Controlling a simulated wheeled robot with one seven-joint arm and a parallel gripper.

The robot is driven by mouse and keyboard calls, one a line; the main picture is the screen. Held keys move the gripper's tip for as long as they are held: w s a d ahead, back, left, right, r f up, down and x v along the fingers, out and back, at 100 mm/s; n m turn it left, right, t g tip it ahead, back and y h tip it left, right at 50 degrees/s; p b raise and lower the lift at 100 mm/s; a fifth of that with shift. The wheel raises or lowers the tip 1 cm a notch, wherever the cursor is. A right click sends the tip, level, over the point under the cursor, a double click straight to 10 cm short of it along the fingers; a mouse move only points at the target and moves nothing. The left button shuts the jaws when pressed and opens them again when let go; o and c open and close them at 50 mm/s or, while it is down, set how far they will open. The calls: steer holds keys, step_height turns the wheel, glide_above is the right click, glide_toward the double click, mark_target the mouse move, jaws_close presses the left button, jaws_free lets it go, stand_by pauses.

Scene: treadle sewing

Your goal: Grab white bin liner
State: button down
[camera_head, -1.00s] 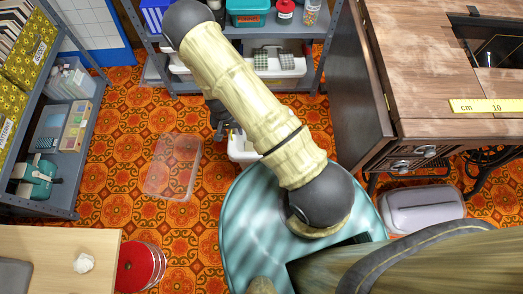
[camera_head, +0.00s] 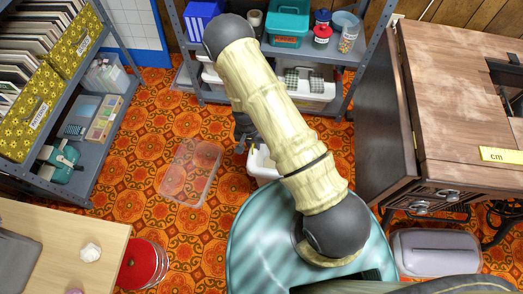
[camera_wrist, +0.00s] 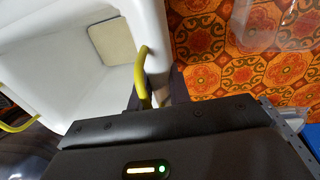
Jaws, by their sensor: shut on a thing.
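The white bin liner (camera_head: 262,165) is partly hidden behind my arm in the head view. In the wrist view it is an open white tub (camera_wrist: 60,60) with a yellow handle on each of two sides and a beige square patch inside. My gripper (camera_wrist: 160,88) is shut on the liner's near rim, beside one yellow handle (camera_wrist: 140,72). The fingertips are mostly hidden by the rim and handle. In the head view my gripper (camera_head: 243,137) is beside the liner, partly hidden by my arm.
A clear plastic box or lid (camera_head: 190,173) lies on the patterned floor. A red round tin (camera_head: 143,264) stands by the light table (camera_head: 65,240). Grey shelves (camera_head: 330,55) stand behind, and a wooden sewing cabinet (camera_head: 455,80) stands at right.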

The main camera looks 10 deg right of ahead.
step_height(320, 180, up, 18)
steer(key=p, duration=0.7)
steer(key=shift+f, duration=0.25)
